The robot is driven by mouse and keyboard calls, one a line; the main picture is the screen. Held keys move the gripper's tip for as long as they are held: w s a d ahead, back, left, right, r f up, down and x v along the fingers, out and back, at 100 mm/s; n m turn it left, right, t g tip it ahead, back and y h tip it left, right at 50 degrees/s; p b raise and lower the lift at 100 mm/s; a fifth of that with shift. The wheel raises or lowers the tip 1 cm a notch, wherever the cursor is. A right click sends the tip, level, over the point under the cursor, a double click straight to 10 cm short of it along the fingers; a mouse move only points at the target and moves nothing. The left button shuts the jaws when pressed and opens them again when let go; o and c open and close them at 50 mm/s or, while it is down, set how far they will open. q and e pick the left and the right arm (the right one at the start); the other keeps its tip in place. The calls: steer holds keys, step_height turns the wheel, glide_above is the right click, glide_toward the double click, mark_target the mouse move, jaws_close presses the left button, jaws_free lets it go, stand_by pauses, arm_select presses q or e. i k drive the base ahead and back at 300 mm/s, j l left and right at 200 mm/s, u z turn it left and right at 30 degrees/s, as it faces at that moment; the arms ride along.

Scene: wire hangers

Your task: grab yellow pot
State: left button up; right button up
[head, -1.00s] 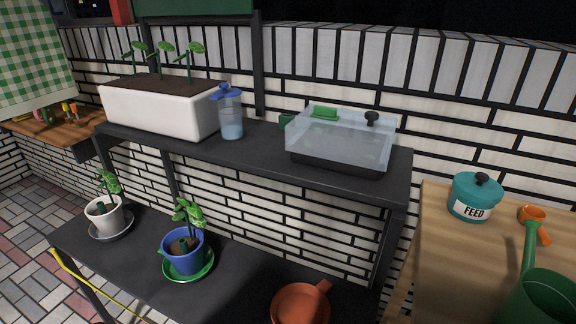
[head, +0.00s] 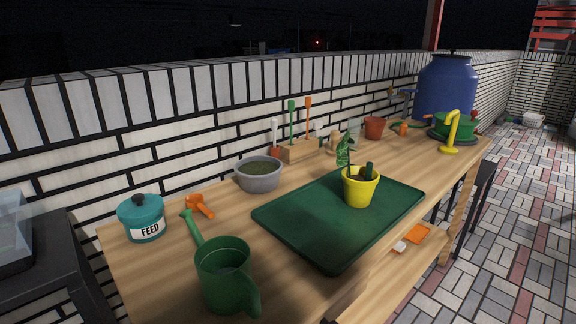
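The yellow pot (head: 361,189) stands upright on the dark green mat (head: 310,232) on the wooden bench, towards the mat's far right part. It holds dark soil, a green plant (head: 345,150) and a small dark green piece (head: 369,169) sticking up. Neither of my grippers shows in the head view.
A green watering can (head: 225,274) and a teal FEED jar (head: 141,218) stand at the bench's left end. A grey bowl (head: 259,174) and a wooden tool holder (head: 303,151) are behind the mat. A yellow hooked object (head: 450,132) stands at the far right end. Paved floor (head: 500,230) is open on the right.

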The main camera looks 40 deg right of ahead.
mark_target(359, 190)
steer(key=z, duration=1.8)
steer(key=l+u, duration=0.15)
steer(key=u, duration=1.1)
steer(key=l+u, duration=0.35)
steer(key=k+l+u, duration=0.1)
steer(key=l+u, duration=0.25)
steer(key=k+l+u, duration=0.15)
steer(key=l+u, duration=0.2)
steer(key=l, duration=0.15)
steer(key=k+l+u, duration=0.15)
steer(key=l+u, duration=0.2)
